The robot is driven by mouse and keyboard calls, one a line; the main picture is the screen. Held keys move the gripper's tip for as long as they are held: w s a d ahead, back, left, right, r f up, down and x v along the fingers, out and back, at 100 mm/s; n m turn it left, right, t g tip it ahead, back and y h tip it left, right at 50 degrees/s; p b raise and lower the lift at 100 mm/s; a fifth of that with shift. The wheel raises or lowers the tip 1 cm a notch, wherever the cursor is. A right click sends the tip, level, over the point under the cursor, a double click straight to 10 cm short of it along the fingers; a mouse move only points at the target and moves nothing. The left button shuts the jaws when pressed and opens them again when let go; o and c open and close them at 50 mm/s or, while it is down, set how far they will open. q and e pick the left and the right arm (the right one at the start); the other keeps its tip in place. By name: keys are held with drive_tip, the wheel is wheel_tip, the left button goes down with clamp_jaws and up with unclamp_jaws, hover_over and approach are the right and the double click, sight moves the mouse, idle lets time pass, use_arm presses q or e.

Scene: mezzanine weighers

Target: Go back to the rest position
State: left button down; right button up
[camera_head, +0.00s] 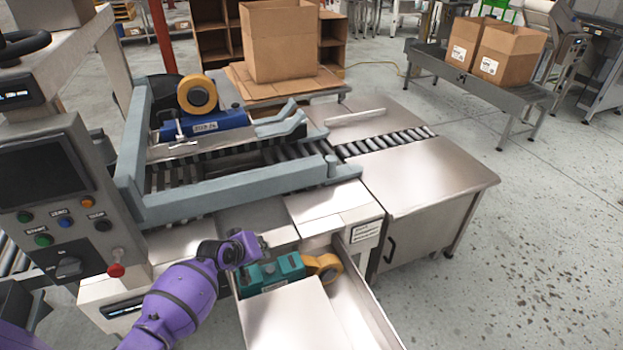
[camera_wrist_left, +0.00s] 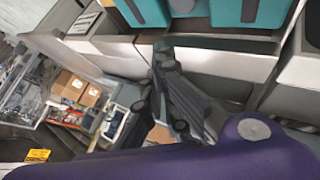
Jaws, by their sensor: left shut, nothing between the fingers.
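My left arm (camera_head: 178,300) is purple and comes in from the bottom left of the head view. The gripper is shut and empty. In the left wrist view the dark gripper (camera_wrist_left: 178,95) shows in the middle, with the teal thing (camera_wrist_left: 230,12) at the top edge. My right gripper is not in view.
The open metal drawer (camera_head: 372,312) holds a teal tape dispenser (camera_head: 284,268) with an orange roll (camera_head: 325,265). A blue dispenser (camera_head: 215,124) stands on the roller bed. A control panel (camera_head: 62,205) stands at left. The steel top (camera_head: 420,172) at right is clear.

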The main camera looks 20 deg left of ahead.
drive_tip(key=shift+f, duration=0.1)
use_arm(q)
wheel_tip(320, 180, up, 4)
drive_tip(key=w+d+m+t, duration=0.1)
drive_tip(key=d+m, duration=0.1)
drive_tip(key=m, duration=0.1)
drive_tip(key=s+d+f+m, duration=0.1)
drive_tip(key=s+d, duration=0.2)
drive_tip(key=s, duration=0.6)
drive_tip(key=s+d+f+m, duration=0.2)
drive_tip(key=s+d, duration=0.1)
drive_tip(key=s, duration=0.7)
drive_tip(key=s+d+f+m, duration=0.2)
drive_tip(key=s+d, duration=0.1)
drive_tip(key=s, duration=0.7)
drive_tip(key=shift+s+d+y, duration=0.25)
drive_tip(key=shift+d+y, duration=0.05)
drive_tip(key=shift+y, duration=0.1)
drive_tip(key=s+f+g, duration=0.1)
drive_tip(key=s+f, duration=0.2)
drive_tip(key=s, duration=0.8)
drive_tip(key=shift+n+y, duration=0.3)
drive_tip(key=shift+n, duration=0.1)
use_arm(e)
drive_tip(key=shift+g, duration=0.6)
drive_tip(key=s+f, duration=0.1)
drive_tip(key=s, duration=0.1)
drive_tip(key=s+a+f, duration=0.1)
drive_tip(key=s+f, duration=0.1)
